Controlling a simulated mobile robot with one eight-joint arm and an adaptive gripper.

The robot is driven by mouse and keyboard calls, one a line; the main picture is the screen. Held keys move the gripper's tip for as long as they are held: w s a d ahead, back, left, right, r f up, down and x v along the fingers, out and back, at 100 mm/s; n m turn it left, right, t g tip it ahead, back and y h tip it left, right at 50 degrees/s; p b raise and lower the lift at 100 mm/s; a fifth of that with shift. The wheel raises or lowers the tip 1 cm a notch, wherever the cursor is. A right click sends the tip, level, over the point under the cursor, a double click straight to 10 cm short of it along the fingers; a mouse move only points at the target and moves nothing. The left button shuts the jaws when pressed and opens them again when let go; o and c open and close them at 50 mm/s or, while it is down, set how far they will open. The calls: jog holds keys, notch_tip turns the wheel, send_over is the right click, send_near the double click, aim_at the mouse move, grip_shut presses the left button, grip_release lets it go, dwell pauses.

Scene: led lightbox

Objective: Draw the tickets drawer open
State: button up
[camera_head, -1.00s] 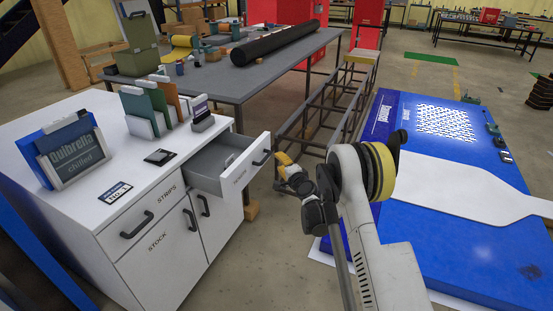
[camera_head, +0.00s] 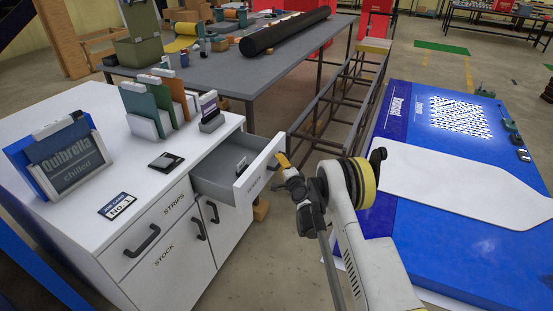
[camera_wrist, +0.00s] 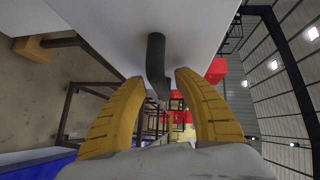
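The tickets drawer (camera_head: 256,178) is the upper right drawer of the white cabinet (camera_head: 80,225). It stands partly out, with its grey inside and a small dark item (camera_head: 241,165) showing. Its dark bar handle (camera_wrist: 156,60) is on the front panel (camera_wrist: 100,25). My gripper (camera_head: 282,159) is at the handle. In the wrist view its two yellow fingers (camera_wrist: 160,77) stand apart on either side of the handle, with gaps seen beside it. The drawer label is hard to read in the head view.
The strips drawer and stock door (camera_head: 165,260) are shut. Signs (camera_head: 68,158) and coloured cards (camera_head: 158,108) stand on the cabinet top. A grey table (camera_head: 230,75) is behind. A blue panel board (camera_head: 480,220) lies to the right. Bare floor shows between cabinet and board.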

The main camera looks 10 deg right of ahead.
jog(key=shift+w, duration=0.1)
jog(key=shift+r, duration=0.1)
grip_shut()
